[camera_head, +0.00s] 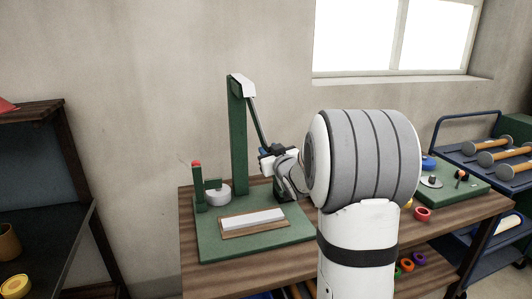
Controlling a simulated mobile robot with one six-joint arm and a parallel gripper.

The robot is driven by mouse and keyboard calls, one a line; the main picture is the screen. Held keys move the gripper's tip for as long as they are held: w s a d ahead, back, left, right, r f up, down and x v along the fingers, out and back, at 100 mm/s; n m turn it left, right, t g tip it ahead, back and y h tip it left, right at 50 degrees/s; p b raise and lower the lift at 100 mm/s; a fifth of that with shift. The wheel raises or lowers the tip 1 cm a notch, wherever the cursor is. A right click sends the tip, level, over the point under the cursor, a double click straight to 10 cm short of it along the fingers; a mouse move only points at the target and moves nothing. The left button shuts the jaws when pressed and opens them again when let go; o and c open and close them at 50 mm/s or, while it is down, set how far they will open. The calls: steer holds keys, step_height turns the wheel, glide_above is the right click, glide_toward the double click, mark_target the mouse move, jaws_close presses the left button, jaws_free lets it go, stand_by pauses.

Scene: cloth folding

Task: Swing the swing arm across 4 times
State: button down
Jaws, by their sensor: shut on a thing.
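A green device with a flat base (240,242) stands on the wooden table. Its tall green post (238,135) has a pale cap at the top. The swing arm (257,124), a thin dark green bar, hangs from the cap and slants down to the right. My gripper (268,158) is at its lower end, right of the post, and is shut on it. The fingertips are small here and the grip's detail is partly hidden. A white block on a wooden strip (251,222) lies on the base. A short green post with a red tip (197,185) stands at the base's left, beside a white round part (218,194).
My arm hides the middle of the table (235,272). A green board (452,188) with small parts and a red ring (423,214) are on its right. A blue cart with hammers (490,150) stands at far right. A dark shelf (45,200) stands at left.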

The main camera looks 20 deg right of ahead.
steer(key=shift+d+r, duration=0.15)
steer(key=shift+d, duration=0.05)
steer(key=c, duration=1.3)
jaws_free()
steer(key=shift+d, duration=0.1)
steer(key=shift+o, duration=1.2)
steer(key=s+b, duration=0.1)
steer(key=s, duration=0.6)
steer(key=shift+s, duration=0.4)
